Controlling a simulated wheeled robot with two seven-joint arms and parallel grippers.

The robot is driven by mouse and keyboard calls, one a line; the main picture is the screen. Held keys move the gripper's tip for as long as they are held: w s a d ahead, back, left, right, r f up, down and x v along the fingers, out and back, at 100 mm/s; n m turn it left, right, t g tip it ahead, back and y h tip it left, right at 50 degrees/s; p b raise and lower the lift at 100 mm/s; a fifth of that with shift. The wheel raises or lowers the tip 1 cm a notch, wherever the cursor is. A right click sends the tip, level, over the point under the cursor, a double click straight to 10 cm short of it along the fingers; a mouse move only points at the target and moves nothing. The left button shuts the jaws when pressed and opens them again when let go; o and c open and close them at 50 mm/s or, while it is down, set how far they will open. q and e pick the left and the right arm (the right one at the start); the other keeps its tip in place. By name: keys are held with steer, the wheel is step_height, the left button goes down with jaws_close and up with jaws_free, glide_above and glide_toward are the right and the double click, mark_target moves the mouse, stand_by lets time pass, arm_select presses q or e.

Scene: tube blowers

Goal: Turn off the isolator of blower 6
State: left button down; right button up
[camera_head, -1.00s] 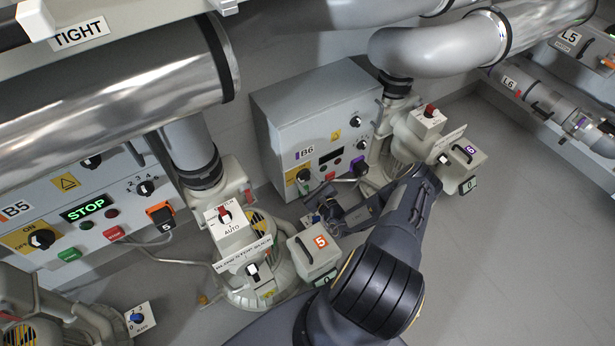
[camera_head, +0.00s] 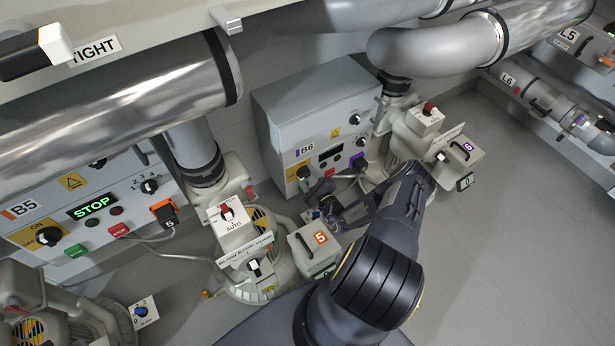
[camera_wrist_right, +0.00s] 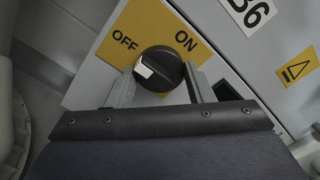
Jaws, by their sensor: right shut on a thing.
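The blower 6 control box, labelled B6 (camera_head: 307,149), stands in the middle of the head view with a dark display. Its isolator is a black round knob (camera_wrist_right: 163,64) with a white mark, on a yellow ON/OFF plate (camera_wrist_right: 132,22) in the right wrist view. The white mark points left, to the OFF side. My right gripper (camera_head: 315,186) is at the lower left of the B6 box. In the wrist view its two fingers (camera_wrist_right: 162,88) stand either side of the knob and are shut on it. My left gripper is not in view.
The B5 box (camera_head: 120,235), its display reading STOP, is at left. Blower 5's isolator box with the orange 5 (camera_head: 305,255) is close beside my right arm. Blower 6's box with the purple 6 (camera_head: 478,150) is right of it. Floor (camera_head: 525,240) is free at right.

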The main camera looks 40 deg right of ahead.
mark_target(302, 165)
steer(key=o, duration=1)
steer(key=shift+c, duration=0.2)
steer(key=shift+r, duration=0.25)
step_height(302, 165, up, 3)
steer(key=shift+f+p, duration=0.15)
steer(key=shift+p, duration=0.6)
steer(key=s+a+r+p, duration=0.4)
steer(key=s+a+r, duration=0.5)
steer(key=s, duration=0.1)
steer(key=shift+s+r+p, duration=0.35)
steer(key=shift+r+p, duration=0.05)
